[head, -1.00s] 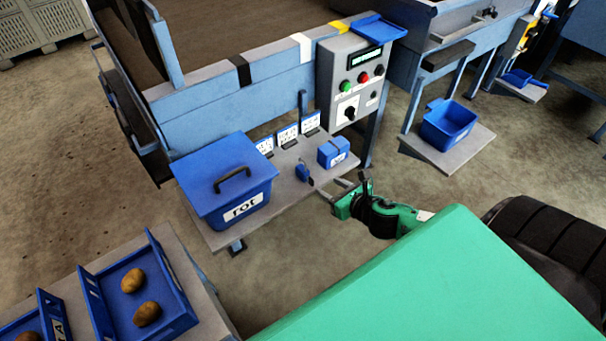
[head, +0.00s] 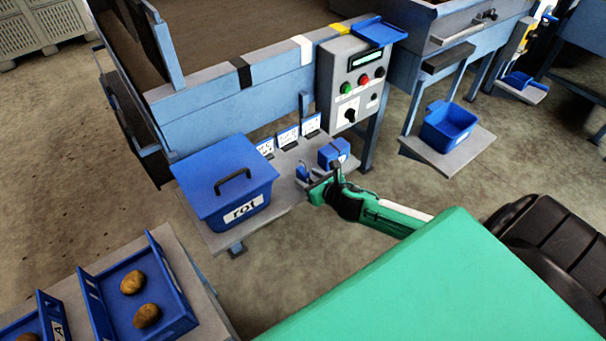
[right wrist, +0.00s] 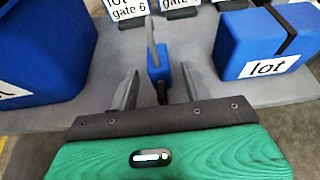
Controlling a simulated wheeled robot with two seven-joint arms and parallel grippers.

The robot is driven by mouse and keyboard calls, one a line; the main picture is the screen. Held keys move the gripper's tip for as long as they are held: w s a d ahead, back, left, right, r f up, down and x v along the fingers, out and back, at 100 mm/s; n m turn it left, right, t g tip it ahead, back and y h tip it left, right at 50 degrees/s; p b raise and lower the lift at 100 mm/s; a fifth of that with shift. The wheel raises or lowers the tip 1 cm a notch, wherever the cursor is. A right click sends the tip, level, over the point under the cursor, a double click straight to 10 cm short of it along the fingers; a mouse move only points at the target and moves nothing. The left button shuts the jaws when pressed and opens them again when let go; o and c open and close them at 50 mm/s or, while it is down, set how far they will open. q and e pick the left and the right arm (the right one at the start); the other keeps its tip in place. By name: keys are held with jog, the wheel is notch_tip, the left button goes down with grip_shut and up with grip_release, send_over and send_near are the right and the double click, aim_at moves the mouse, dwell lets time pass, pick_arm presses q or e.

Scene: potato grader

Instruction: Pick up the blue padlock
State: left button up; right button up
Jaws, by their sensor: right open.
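The blue padlock (head: 302,171) is on the grey shelf, mostly hidden behind my right gripper in the head view. In the right wrist view the small blue padlock body (right wrist: 156,73) shows with its grey shackle pointing up and away. My right gripper (head: 314,182) is open, its two fingers pointing at the padlock. In the right wrist view the padlock appears between the open fingertips (right wrist: 160,69), with gaps on both sides. I cannot tell how deep it is between them. My left gripper is not in view.
A lidded blue bin marked "rot" (head: 243,211) stands left of the padlock. A blue box marked "lot" (right wrist: 262,45) stands close on the right. White gate cards (head: 288,137) line the back of the shelf (head: 228,239). A control box (head: 351,85) stands behind.

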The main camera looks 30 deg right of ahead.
jog(key=shift+x, duration=1.1)
jog(key=c, duration=1.1)
jog(key=shift+o, duration=0.2)
jog(key=shift+r, duration=0.1)
